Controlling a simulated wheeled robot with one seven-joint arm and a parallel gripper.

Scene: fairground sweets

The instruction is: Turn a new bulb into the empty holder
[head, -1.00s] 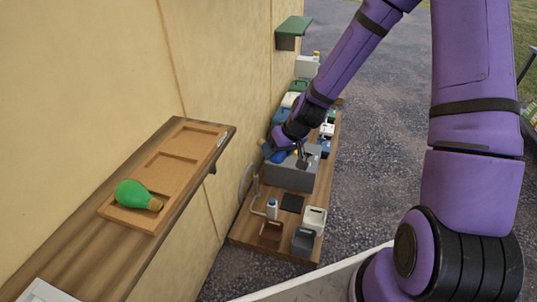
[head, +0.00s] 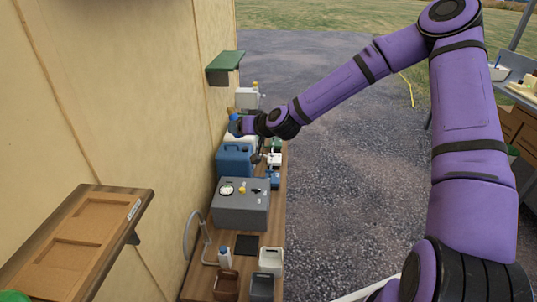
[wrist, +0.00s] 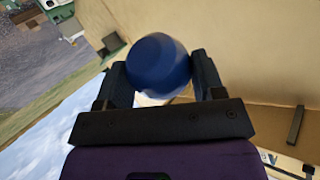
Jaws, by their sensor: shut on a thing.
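My gripper (head: 246,125) is raised above the far part of the low bench, beyond the grey box. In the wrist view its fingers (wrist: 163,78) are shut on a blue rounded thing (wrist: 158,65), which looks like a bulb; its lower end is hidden. It also shows in the head view (head: 234,121). The grey box (head: 240,213) has a pale round fitting (head: 227,189) and several small parts on top. I cannot tell which is the empty holder. A green bulb (head: 14,296) is cut off at the lower left, by the wooden tray (head: 118,213).
A blue jerrycan (head: 234,160) stands behind the grey box. Brown (head: 226,284) and grey (head: 262,287) bins, a white bin (head: 271,260) and a bottle (head: 225,257) stand at the near end. A green-topped shelf (head: 225,61) juts from the wall. Gravel right of the bench is clear.

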